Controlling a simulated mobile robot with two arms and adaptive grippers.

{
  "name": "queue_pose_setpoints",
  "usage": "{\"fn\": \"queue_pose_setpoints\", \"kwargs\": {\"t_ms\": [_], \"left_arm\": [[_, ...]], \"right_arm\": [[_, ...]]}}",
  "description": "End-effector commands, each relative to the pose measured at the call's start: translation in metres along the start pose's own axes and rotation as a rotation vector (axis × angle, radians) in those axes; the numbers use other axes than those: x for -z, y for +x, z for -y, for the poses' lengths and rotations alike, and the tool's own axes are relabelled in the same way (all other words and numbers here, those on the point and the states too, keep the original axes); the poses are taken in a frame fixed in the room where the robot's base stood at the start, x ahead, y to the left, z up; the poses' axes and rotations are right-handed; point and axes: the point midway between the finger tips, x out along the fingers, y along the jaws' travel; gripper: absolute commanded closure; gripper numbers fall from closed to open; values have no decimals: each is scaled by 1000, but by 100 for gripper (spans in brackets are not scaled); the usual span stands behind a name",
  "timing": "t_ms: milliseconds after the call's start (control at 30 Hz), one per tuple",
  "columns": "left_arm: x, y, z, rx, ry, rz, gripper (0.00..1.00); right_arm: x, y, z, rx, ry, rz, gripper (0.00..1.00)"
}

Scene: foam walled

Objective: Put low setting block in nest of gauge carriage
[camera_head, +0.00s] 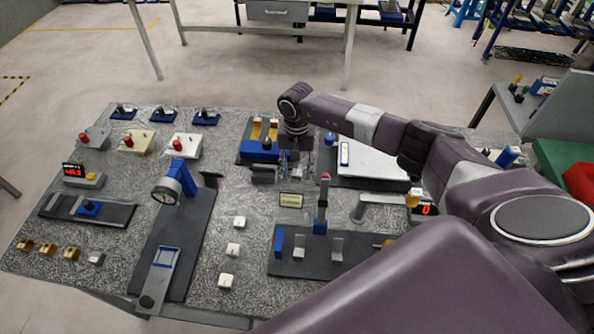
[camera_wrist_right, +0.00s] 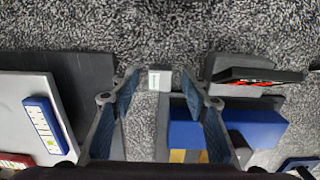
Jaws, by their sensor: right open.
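My right gripper (camera_head: 295,160) points down over the far middle of the table, beside a dark fixture with brass posts. In the right wrist view its fingers (camera_wrist_right: 160,95) are apart, with a small pale block-like piece (camera_wrist_right: 160,78) beyond and between the tips; I cannot tell if it is a setting block. A dial gauge (camera_head: 172,190) stands over a long dark base at left; a grey carriage with a blue-edged frame (camera_head: 165,257) lies toward its near end, and the frame looks empty. Several small white blocks (camera_head: 234,250) stand right of it. I cannot tell which block is the low one.
The brass-post fixture (camera_head: 262,148) and white board (camera_head: 370,165) flank the gripper. Red-knobbed fixtures (camera_head: 185,147) stand at the back left.

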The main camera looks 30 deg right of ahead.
Motion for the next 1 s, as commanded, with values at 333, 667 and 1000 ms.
{"fn": "queue_pose_setpoints", "kwargs": {"t_ms": [333,667,1000], "left_arm": [[0,0,0,0,0,0,60],[0,0,0,0,0,0,60],[0,3,0,0,0,0,60]], "right_arm": [[0,1,0,0,0,-1,73],[1,0,0,1,1,-1,100],[2,-6,0,2,2,-3,100]]}}
